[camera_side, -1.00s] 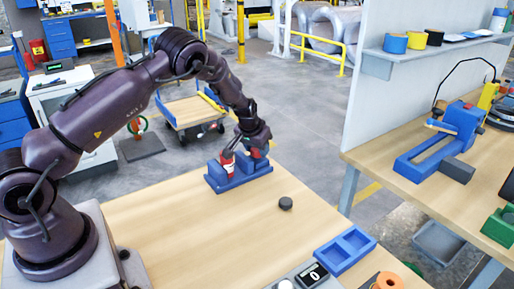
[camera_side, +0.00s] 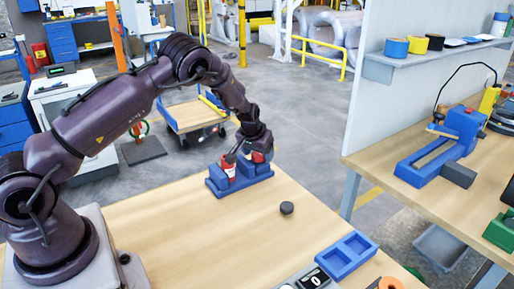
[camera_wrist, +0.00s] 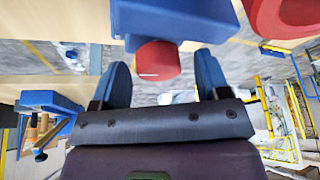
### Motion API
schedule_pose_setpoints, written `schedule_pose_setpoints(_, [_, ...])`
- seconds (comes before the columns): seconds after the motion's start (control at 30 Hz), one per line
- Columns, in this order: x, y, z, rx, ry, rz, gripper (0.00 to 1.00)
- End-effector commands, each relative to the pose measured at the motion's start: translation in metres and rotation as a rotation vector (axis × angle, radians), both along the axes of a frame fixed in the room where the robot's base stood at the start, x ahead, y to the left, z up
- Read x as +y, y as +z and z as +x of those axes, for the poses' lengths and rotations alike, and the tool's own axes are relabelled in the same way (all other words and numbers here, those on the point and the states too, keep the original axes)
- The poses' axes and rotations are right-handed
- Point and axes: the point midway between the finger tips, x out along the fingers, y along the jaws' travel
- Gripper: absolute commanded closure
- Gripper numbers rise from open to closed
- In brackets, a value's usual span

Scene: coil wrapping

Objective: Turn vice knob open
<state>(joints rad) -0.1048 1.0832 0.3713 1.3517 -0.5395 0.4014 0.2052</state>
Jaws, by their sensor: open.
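The blue vice (camera_side: 240,183) stands at the far edge of the table. In the wrist view its blue body (camera_wrist: 175,18) fills the top middle, and a red round knob (camera_wrist: 157,60) sticks out from it. My gripper (camera_wrist: 162,66) is open, with one blue finger on each side of the knob. A gap shows between the knob and each finger; no grip is visible. In the side view my gripper (camera_side: 246,152) is at the top of the vice and partly hides it, so the knob cannot be made out clearly there.
A larger red round part (camera_wrist: 287,15) is at the upper right of the wrist view. A small black puck (camera_side: 287,208) and a blue two-compartment tray (camera_side: 346,255) lie on the table. The table between the vice and tray is mostly clear.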

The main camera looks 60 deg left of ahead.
Motion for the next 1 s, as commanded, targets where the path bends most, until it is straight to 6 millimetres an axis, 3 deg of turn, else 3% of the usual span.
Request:
schedule_pose_setpoints(0.17, [-0.004, 0.018, -0.005, -0.002, -0.001, 0.0, 0.31])
schedule_pose_setpoints(0.6, [-0.022, 0.102, -0.035, -0.003, -0.002, 0.0, 0.31])
schedule_pose_setpoints(0.8, [-0.026, 0.117, -0.041, -0.001, 0.0, 0.0, 0.31])
schedule_pose_setpoints(1.0, [-0.026, 0.119, -0.042, 0.0, 0.0, 0.0, 0.31])
